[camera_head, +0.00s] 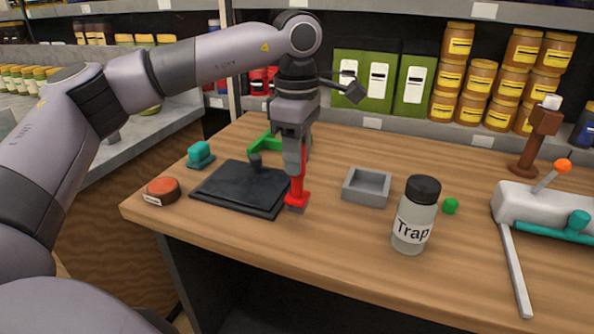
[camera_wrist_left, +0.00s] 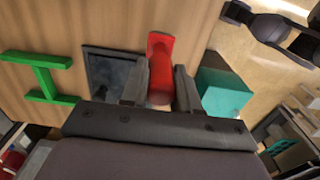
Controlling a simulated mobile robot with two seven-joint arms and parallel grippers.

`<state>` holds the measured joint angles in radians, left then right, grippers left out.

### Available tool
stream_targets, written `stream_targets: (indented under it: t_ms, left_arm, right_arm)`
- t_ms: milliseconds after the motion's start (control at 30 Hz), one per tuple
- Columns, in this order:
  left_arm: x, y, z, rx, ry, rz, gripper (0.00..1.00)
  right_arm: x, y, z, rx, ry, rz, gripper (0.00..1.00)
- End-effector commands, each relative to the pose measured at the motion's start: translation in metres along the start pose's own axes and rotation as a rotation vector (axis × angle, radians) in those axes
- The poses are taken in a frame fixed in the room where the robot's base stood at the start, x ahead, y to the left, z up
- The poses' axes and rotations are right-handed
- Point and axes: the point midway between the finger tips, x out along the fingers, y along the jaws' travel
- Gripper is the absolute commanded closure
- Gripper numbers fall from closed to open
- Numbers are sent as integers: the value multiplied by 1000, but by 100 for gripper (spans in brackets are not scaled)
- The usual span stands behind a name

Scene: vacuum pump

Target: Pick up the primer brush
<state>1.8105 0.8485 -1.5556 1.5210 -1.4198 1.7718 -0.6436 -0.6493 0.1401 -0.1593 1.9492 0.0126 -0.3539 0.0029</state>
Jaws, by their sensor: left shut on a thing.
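A red tool with a grey foot (camera_head: 298,192), which I take to be the primer brush, stands upright at the right edge of the black mat. My left gripper (camera_head: 294,168) points down from above and is shut on its upper part. In the left wrist view the red brush (camera_wrist_left: 160,52) sits between the two dark fingers of the left gripper (camera_wrist_left: 160,88). Its foot is at or just above the table; I cannot tell which. The fingers hide part of its handle. My right gripper is not in view.
The black mat (camera_head: 230,190) lies left of the brush, with a green bracket (camera_head: 265,143) behind. A grey tray (camera_head: 367,187), a Trap jar (camera_head: 415,218) and a lever device (camera_head: 540,207) stand to the right. A red-brown disc (camera_head: 162,191) and teal piece (camera_head: 200,155) are left.

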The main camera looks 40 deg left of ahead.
Motion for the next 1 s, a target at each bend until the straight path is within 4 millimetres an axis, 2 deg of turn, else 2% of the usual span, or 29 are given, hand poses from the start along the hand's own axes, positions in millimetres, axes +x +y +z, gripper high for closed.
stream_targets:
  t_ms: [33,300,400,500,700,1000]
  left_arm:
    - [-15,1,1,0,-3,6,100]
    - [-97,0,2,1,-3,4,100]
    - [-124,0,1,2,1,4,100]
    - [-141,0,0,1,1,4,100]
    - [-160,0,1,3,1,1,100]
    - [-162,0,1,2,0,0,100]
  right_arm:
    - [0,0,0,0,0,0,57]
    - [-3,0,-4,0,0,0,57]
    - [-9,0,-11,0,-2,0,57]
    - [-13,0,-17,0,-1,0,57]
    - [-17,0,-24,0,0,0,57]
    - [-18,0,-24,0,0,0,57]
